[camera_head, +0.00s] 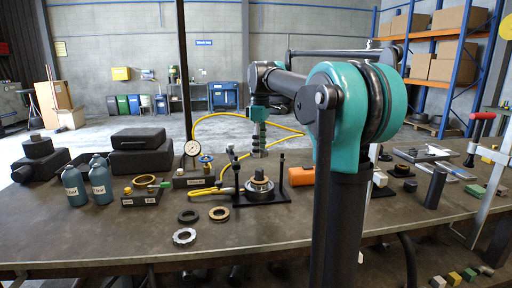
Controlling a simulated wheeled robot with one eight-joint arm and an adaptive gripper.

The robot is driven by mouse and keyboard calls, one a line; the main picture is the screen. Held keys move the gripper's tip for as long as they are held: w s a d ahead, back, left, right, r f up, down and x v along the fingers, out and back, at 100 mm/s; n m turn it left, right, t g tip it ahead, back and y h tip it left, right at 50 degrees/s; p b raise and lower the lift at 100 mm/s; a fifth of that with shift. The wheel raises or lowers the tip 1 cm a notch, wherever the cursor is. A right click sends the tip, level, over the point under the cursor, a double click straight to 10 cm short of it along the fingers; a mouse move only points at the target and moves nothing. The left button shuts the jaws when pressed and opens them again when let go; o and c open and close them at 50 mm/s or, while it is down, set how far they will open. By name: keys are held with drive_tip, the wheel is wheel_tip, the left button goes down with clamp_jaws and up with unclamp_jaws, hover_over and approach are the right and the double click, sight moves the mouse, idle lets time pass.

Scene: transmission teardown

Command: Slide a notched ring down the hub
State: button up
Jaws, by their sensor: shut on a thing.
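My gripper (259,150) hangs pointing down above the hub (259,185). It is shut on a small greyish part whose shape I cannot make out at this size. The hub stands upright on a black fixture (277,197) with dark posts on either side, and there is a gap between it and my gripper. On the table in front lie a silver notched ring (184,236), a bronze-coloured ring (219,213) and a dark ring (188,216), all flat and apart from one another.
Left of the fixture are a small parts tray (140,197), a dial gauge (192,148) and two blue bottles (99,180). A yellow hose (205,192) runs close to the fixture. An orange block (301,176) stands right of it. The table's front left is clear.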

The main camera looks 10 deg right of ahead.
sight(260, 169)
drive_tip(key=shift+f, duration=4.25)
drive_tip(key=o, duration=1.5)
drive_tip(key=shift+c, duration=0.2)
wheel_tip(260, 169, up, 19)
